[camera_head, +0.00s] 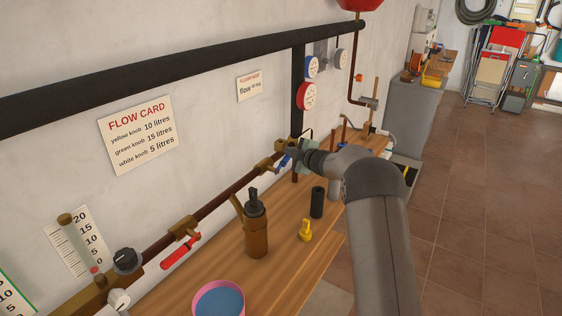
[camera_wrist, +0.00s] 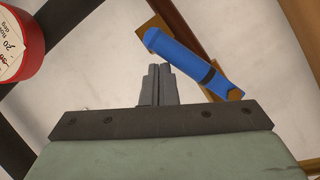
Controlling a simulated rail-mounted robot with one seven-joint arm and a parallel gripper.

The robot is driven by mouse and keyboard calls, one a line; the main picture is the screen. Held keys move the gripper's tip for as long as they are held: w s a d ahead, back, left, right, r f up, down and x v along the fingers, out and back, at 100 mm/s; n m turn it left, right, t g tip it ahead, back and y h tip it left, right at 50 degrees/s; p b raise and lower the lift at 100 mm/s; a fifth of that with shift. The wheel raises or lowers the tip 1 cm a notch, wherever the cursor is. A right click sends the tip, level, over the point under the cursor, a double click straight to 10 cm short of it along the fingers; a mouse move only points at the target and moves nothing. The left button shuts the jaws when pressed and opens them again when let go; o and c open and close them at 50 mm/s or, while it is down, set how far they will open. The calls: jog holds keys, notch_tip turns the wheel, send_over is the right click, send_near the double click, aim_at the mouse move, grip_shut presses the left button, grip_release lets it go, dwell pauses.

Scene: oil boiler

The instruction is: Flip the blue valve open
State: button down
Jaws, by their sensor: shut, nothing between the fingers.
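The blue valve handle (camera_wrist: 193,62) shows large in the wrist view, right of and beyond my fingertips, set slantwise in front of a brass body (camera_wrist: 190,25). In the head view the blue handle (camera_head: 284,161) is small and partly hidden by my gripper (camera_head: 291,150), at the brass fitting on the pipe. In the wrist view my gripper (camera_wrist: 157,70) has its two fingers together with nothing between them. The fingertips lie close to the handle's left side in the picture; I cannot tell whether they touch it.
A red valve handle (camera_head: 181,250) sits on the same pipe to the left. An oil can (camera_head: 256,228), a black cylinder (camera_head: 317,202), a yellow object (camera_head: 305,230) and a pink-rimmed bowl (camera_head: 219,299) stand on the wooden bench (camera_head: 285,262). Red-rimmed (camera_head: 307,96) and blue-rimmed (camera_head: 312,67) gauges are behind.

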jog(key=shift+w+d+f+b, duration=0.25)
jog(key=shift+w+f+b, duration=0.05)
jog(key=shift+f, duration=0.3)
jog(key=shift+w+d+f+b, duration=0.25)
jog(key=shift+w+f, duration=0.05)
jog(key=shift+f, duration=0.35)
jog(key=s+d+r+p, duration=0.1)
jog(key=s+d+r, duration=0.4)
jog(key=r, duration=0.3)
jog(key=shift+d+r, duration=0.15)
jog(key=shift+d, duration=0.7)
